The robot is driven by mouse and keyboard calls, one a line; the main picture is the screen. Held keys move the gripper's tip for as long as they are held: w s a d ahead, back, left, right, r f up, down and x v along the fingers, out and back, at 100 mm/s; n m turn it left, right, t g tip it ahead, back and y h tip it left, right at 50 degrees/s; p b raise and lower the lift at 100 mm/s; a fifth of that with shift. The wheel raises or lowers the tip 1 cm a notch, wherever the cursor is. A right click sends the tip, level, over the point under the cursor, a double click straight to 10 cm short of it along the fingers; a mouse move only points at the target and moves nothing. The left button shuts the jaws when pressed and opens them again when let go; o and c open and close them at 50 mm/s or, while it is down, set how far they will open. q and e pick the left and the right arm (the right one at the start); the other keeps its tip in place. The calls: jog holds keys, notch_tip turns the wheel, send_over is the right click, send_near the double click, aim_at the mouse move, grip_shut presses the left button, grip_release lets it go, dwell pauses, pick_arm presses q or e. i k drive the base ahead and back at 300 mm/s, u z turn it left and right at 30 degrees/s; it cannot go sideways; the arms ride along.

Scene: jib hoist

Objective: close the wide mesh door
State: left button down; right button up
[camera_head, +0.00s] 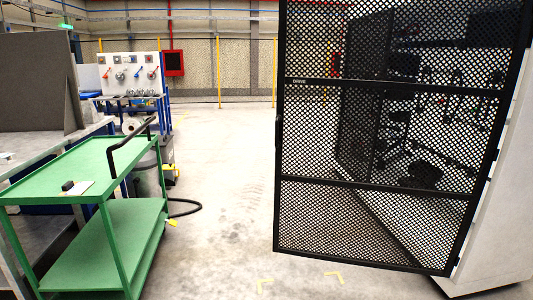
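The wide mesh door (385,135) is a tall black perforated panel with a dark frame and two cross bars. It stands open at the right, swung out from the pale cabinet side (500,190), with its right edge along that side. Its free left edge faces the open floor. A small label (299,81) sits on its upper cross bar near the left edge. A second dark mesh panel (358,110) and dark equipment show blurrily through it. Neither of my grippers is in view.
A green two-shelf cart (85,165) with a black handle stands at the left beside a grey bench. A black hose (185,208) lies on the floor behind it. The concrete floor (220,220) between cart and door is clear, with yellow corner marks (334,277).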

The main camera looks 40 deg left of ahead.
aim_at(505, 93)
jog(key=u, duration=0.65)
jog(key=i, duration=0.75)
jog(key=u, duration=0.55)
